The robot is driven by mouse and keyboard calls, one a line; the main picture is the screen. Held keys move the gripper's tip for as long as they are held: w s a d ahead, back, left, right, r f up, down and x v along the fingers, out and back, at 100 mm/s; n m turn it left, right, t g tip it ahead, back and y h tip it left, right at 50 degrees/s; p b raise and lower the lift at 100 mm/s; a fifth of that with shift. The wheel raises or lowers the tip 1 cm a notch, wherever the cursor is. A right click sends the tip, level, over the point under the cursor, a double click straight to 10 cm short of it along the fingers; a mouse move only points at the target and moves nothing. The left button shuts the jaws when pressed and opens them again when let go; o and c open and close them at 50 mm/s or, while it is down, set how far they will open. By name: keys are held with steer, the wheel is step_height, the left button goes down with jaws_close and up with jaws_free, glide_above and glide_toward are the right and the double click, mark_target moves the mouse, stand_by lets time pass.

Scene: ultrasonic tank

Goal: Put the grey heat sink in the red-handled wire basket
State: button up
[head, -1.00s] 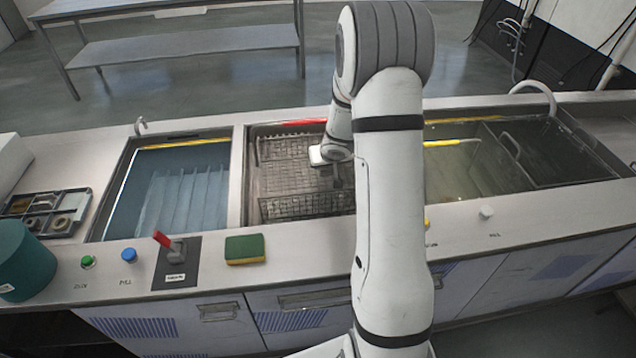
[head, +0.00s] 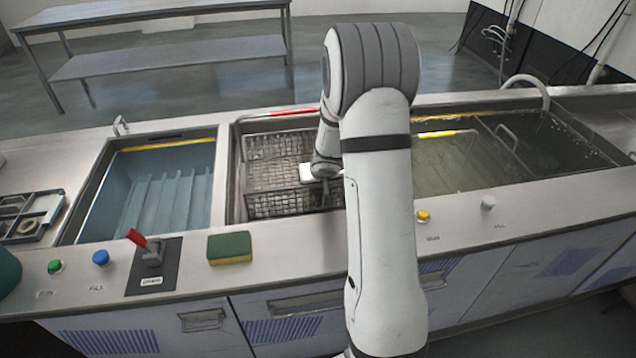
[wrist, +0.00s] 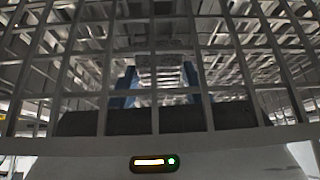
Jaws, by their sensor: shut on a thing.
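The wire basket (head: 262,150) with its red handle (head: 292,113) sits in the middle tank in the head view. My gripper (wrist: 158,80) is down at the basket. In the wrist view its blue fingers are shut on a grey ridged piece, which looks like the heat sink (wrist: 160,62). Wire bars of the basket cross in front of the fingers and the piece. In the head view my arm hides the right part of the basket, and I cannot make out the heat sink there. Whether it touches the basket floor I cannot tell.
A blue-lined tank (head: 165,190) lies left of the basket and a murky water tank (head: 450,165) right. A sponge (head: 229,248), a red lever switch (head: 146,248) and push buttons stand along the front edge. A parts tray (head: 30,215) is at far left.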

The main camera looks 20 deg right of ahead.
steer(key=shift+f, duration=0.1)
steer(key=o, duration=1.1)
steer(key=shift+o, duration=0.2)
